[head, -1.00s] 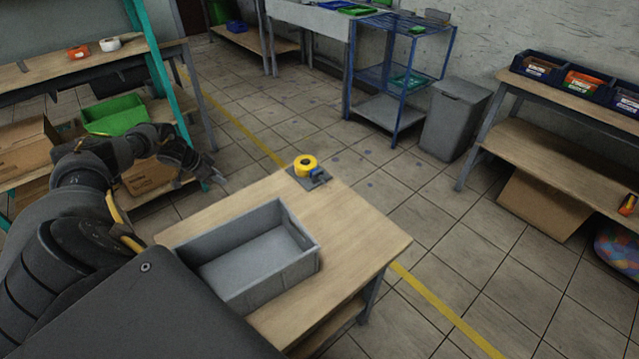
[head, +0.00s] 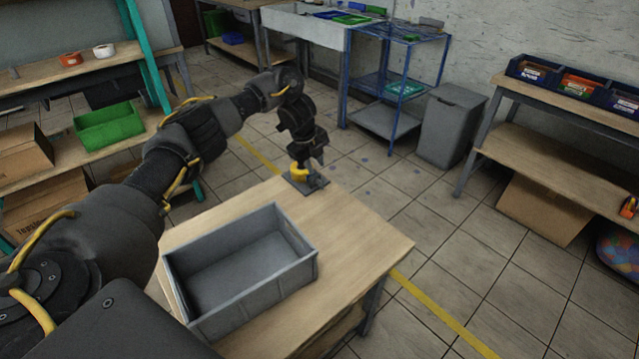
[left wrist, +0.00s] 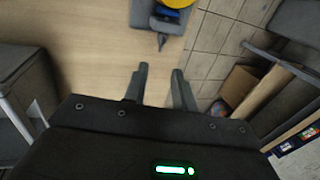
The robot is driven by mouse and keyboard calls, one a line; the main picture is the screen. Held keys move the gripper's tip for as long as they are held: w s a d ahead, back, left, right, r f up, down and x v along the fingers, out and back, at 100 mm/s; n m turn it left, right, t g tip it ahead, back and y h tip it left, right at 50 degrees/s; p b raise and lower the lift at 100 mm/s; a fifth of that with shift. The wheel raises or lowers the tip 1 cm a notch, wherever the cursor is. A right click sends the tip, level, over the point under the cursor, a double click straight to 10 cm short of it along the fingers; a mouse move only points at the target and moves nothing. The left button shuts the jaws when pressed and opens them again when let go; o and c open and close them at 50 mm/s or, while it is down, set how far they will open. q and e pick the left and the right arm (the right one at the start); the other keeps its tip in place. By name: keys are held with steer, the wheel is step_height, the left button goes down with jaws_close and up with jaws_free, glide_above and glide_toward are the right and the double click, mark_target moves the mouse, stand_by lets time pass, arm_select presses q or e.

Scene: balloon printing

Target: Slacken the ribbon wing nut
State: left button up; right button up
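The yellow ribbon roll (head: 299,173) sits on a small dark base plate (head: 312,186) at the far corner of the wooden table. My left gripper (head: 318,165) is above and beside the roll, partly covering it. In the left wrist view my left gripper (left wrist: 160,69) is open with nothing between the fingers. Ahead of it are the yellow roll (left wrist: 178,3), a blue part (left wrist: 168,15) and the dark base plate (left wrist: 141,14). A small grey pointed piece (left wrist: 161,40), perhaps the wing nut, sticks out toward the gap between the fingers, apart from them. My right gripper is out of view.
A grey open crate (head: 240,302) stands empty on the near part of the wooden table (head: 362,235). The table right of the crate is clear. A grey bin (head: 450,125), a blue rack (head: 402,90) and shelves stand beyond, across open floor.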

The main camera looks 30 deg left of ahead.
mark_target(321, 183)
arm_select(q)
steer(key=x, duration=0.9)
steer(key=shift+w+f, duration=0.1)
steer(key=shift+f, duration=0.2)
jaws_close()
